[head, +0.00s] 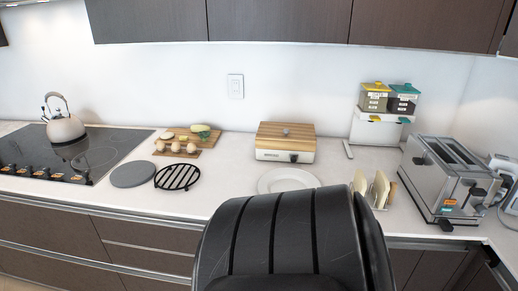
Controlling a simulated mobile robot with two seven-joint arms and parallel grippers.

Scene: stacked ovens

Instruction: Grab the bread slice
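Bread slices stand upright in a small rack on the counter, right of centre. One pale slice (360,183) is at the left of the rack and another slice (380,189) is just right of it. A large black ribbed part of my own body fills the bottom centre, close to the camera. It hides the counter in front of the plate and comes close to the rack's left side. Neither my left nor my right gripper shows in the head view.
A silver toaster (440,185) stands right of the bread. A white plate (287,180) lies left of it, partly hidden. A wood-topped box (285,143), cutting board (178,151), black trivet (178,177) and kettle (66,128) stand farther left. Canisters (388,98) sit on a white stand.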

